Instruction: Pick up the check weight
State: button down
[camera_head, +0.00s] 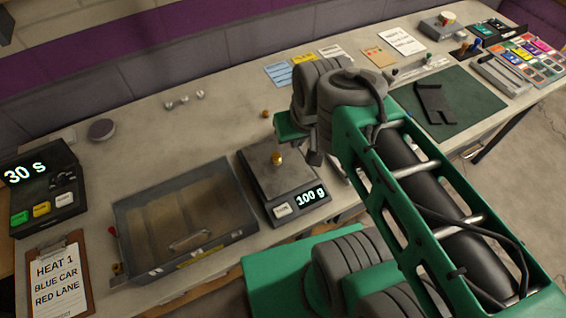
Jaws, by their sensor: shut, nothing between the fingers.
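The check weight (277,158), a small brass piece, stands on the dark pan of the bench scale (265,183). The scale's display reads 100 g. My gripper (315,157) is at the end of the green and grey arm, just right of the weight in the picture and apart from it. Its fingers are small and partly hidden by the wrist; they look shut and empty. My arm hides the bench just right of the scale.
A clear-lidded grey tray (185,225) stands left of the scale. A timer box (45,190) reads 30 s, above a clipboard (58,280). A small brass piece (265,113) lies behind the scale. A green mat (470,108) lies at right. The bench behind the tray is mostly clear.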

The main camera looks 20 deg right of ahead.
aim_at(276, 157)
jog(key=k, duration=0.5)
jog(key=u, duration=2.05)
jog(key=k, duration=0.35)
jog(key=u, duration=0.4)
